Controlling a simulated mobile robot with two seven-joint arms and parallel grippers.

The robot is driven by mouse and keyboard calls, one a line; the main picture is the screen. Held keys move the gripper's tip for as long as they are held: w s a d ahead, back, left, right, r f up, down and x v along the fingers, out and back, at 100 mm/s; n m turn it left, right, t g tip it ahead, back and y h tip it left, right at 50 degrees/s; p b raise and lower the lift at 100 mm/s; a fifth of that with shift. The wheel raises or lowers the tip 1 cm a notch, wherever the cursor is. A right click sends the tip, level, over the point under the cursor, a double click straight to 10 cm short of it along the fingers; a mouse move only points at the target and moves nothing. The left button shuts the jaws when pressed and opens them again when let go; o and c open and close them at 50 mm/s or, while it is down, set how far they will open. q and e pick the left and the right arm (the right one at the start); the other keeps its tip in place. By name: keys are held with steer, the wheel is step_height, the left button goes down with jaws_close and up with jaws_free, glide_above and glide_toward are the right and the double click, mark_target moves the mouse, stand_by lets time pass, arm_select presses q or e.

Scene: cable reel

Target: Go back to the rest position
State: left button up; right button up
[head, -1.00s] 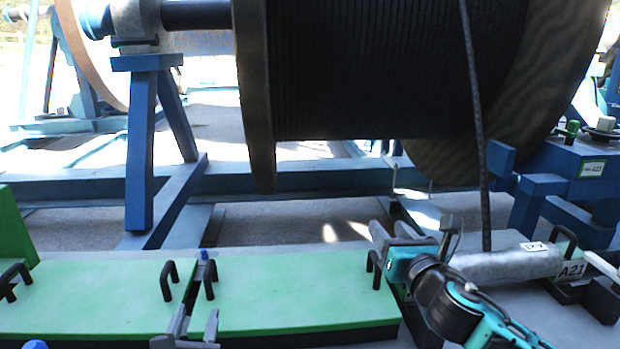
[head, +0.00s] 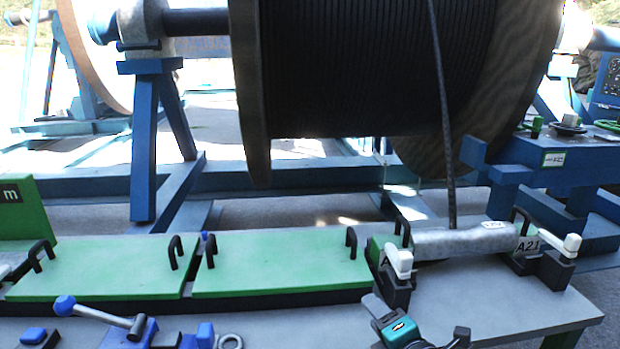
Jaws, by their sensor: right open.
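My right gripper (head: 418,320) is at the bottom edge, right of centre, with its fingers apart and nothing seen between them. It is in front of the bench and apart from the grey cylinder (head: 462,242). The cylinder lies between two black holders with white-topped clamps (head: 399,262) and an A21 label. A black cable (head: 443,120) hangs from the large reel (head: 370,70) down to behind the cylinder. My left gripper does not show.
Two green panels (head: 280,264) with black handles lie on the grey bench (head: 490,290). A blue-knobbed lever clamp (head: 100,314) and a metal ring (head: 229,341) are at the front left. A blue frame (head: 143,150) carries the reel behind.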

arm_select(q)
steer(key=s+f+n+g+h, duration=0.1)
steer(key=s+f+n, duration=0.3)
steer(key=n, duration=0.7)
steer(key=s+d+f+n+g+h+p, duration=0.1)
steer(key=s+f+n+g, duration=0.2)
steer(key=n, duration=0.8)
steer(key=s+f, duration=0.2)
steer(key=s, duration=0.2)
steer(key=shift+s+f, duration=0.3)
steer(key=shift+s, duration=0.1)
arm_select(e)
steer(key=s+d+f+m+g+h, duration=0.1)
steer(key=s+d+f+m+g, duration=0.1)
steer(key=s+f+m, duration=0.6)
steer(key=s+d+f+m+g+h, duration=0.1)
steer(key=s+d+f+m+g, duration=0.1)
steer(key=s+f+m, duration=0.5)
steer(key=s+d+m, duration=0.1)
steer(key=s+m, duration=0.5)
steer(key=m, duration=0.1)
steer(key=shift+d+f+m+h, duration=0.3)
steer(key=shift+f, duration=0.05)
